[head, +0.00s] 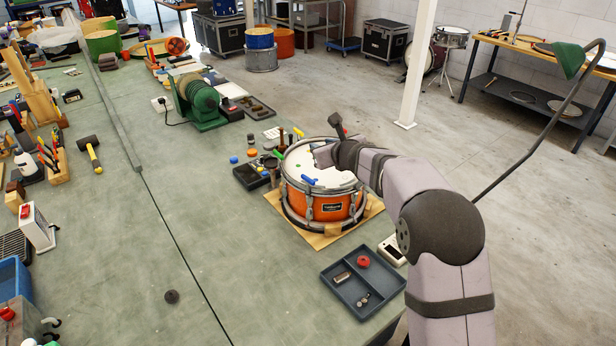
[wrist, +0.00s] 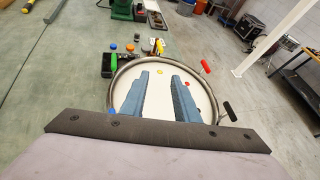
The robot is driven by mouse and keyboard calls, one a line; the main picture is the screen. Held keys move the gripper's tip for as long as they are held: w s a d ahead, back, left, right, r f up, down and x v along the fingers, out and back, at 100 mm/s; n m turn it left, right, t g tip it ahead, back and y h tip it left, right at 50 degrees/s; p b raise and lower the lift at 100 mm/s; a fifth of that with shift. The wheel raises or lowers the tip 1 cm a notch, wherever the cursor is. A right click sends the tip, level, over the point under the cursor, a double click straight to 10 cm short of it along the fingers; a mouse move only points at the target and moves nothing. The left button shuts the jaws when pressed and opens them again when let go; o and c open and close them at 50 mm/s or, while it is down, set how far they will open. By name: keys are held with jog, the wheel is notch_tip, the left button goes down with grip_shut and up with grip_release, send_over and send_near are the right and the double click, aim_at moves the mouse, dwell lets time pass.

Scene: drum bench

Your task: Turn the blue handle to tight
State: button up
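The drum (head: 325,205) has an orange shell, metal hoops and a white head. The blue handle (head: 308,180) is a short bar at the near-left rim of the drum. In the wrist view, a small blue spot (wrist: 112,110) shows at the left rim; I cannot tell whether it is the handle. My gripper (wrist: 164,75) is open, its two blue-grey fingers apart over the white head with nothing between them. In the head view, my gripper (head: 321,156) is over the drum head, apart from the blue handle. Whether the handle is tight cannot be seen.
Other handles stand around the rim: green (head: 279,155), yellow (head: 298,132), red (wrist: 206,66) and black (wrist: 229,111). A grey tray (head: 345,298) with small parts lies in front of the drum. A dark box (head: 250,178) stands left of it. The bench's middle is mostly clear.

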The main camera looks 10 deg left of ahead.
jog(key=s+d+n+g+y, duration=0.25)
jog(key=s+n+y, duration=0.2)
jog(key=s, duration=0.55)
send_near(311, 180)
jog(key=x, duration=0.4)
jog(key=shift+m+g+y, duration=0.35)
jog(key=shift+m, duration=0.1)
jog(key=shift+p+x, duration=2.05)
jog(key=shift+x, duration=1.6)
jog(key=shift+w+d, duration=0.15)
jog(key=shift+w, duration=0.05)
grip_shut()
